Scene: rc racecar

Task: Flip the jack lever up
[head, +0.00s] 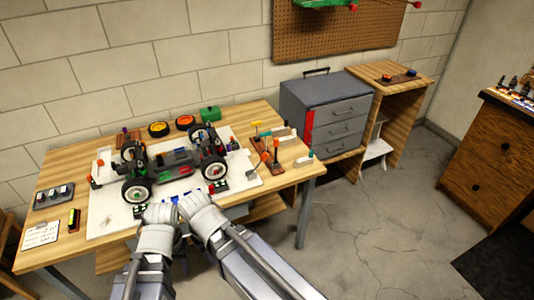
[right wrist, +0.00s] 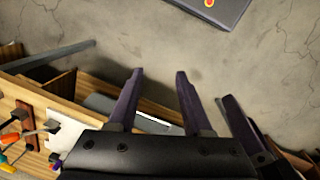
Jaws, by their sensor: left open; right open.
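Small blue pieces (head: 172,198) show at the board's front edge. My left gripper (head: 160,212) is at the table's front edge, just in front of the car; it is open, its fingers hardly showing. My right gripper is beside it, its fingers hidden in the head view. In the right wrist view my right gripper (right wrist: 159,72) is open and empty.
A screwdriver rack (head: 268,160) stands at the table's right. A grey drawer cabinet (head: 325,108) stands right.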

